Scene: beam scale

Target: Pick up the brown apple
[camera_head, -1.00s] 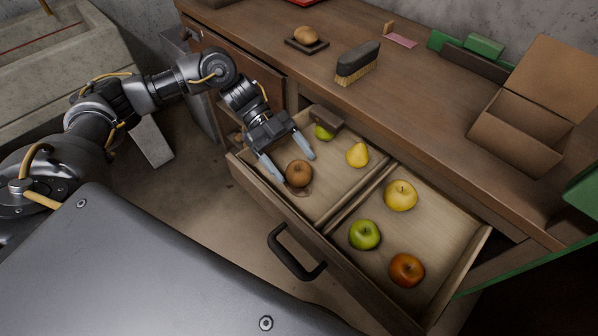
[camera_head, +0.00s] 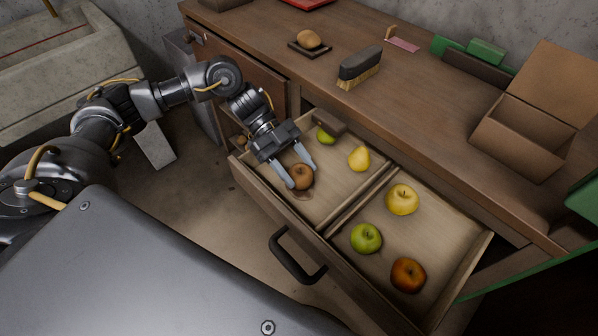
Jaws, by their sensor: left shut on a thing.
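The brown apple (camera_head: 302,178) is in the left compartment of the open drawer (camera_head: 345,226), near its front wall. My left gripper (camera_head: 300,180) reaches down from the upper left and is shut on the brown apple, with one finger on each side of it. The apple appears to be at the drawer floor; I cannot tell if it is lifted. My right gripper is not in view.
The right compartment holds a yellow apple (camera_head: 402,199), a green apple (camera_head: 366,238) and a red-orange apple (camera_head: 408,275). A brush (camera_head: 359,68) lies on the desk above.

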